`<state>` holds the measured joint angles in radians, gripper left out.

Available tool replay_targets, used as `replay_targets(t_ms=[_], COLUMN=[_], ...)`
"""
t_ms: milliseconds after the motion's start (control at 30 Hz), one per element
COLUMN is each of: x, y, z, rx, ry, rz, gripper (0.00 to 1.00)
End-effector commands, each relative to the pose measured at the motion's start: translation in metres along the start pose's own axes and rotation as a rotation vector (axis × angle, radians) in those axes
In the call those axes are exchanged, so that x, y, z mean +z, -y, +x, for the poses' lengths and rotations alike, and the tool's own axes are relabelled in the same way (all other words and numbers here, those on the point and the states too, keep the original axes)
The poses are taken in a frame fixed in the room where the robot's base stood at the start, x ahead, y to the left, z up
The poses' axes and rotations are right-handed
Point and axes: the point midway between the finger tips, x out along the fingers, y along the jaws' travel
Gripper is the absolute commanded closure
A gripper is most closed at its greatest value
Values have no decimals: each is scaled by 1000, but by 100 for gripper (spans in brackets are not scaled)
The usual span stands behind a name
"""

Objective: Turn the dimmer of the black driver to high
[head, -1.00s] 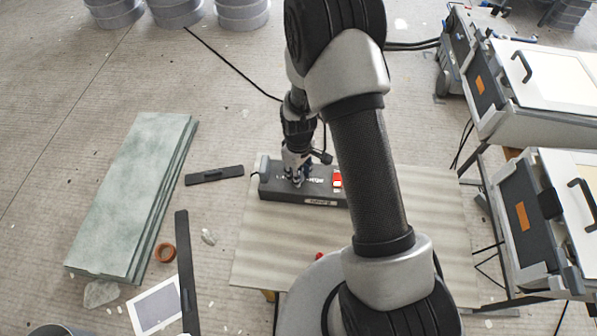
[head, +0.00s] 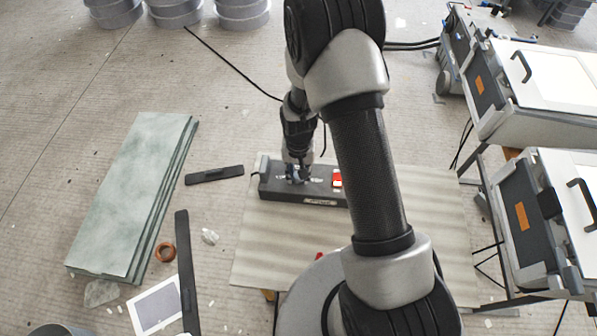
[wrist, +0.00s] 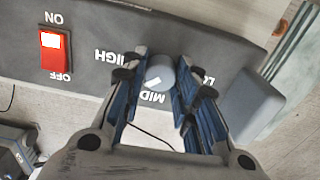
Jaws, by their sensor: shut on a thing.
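The black driver (head: 272,188) is a long dark box lying on the table, left of my arm in the head view. In the wrist view the driver (wrist: 200,28) fills the upper part, its labels upside down. Its round grey dimmer knob (wrist: 164,72) sits among HIGH on the left, MID below and LOW on the right. The knob's white mark points down-left, between MID and HIGH. My gripper (head: 297,177) is over the driver, its blue-padded fingers shut on the knob from both sides. In the head view the gripper hides the knob.
A red rocker switch (wrist: 55,50) marked ON and OFF is left of the knob; it also shows in the head view (head: 337,179). A grey block (wrist: 255,103) is at the driver's other end. The table (head: 262,235) is mostly clear in front.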

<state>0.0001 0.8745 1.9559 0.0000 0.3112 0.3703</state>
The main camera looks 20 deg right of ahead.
Motion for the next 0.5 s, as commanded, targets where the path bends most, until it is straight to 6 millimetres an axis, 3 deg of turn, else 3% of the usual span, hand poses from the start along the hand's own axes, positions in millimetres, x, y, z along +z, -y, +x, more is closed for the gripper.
replay_targets(t_ms=[500], x=[0], y=[0], z=[0], rx=[-1], ry=[-1], rz=[469], gripper=[96])
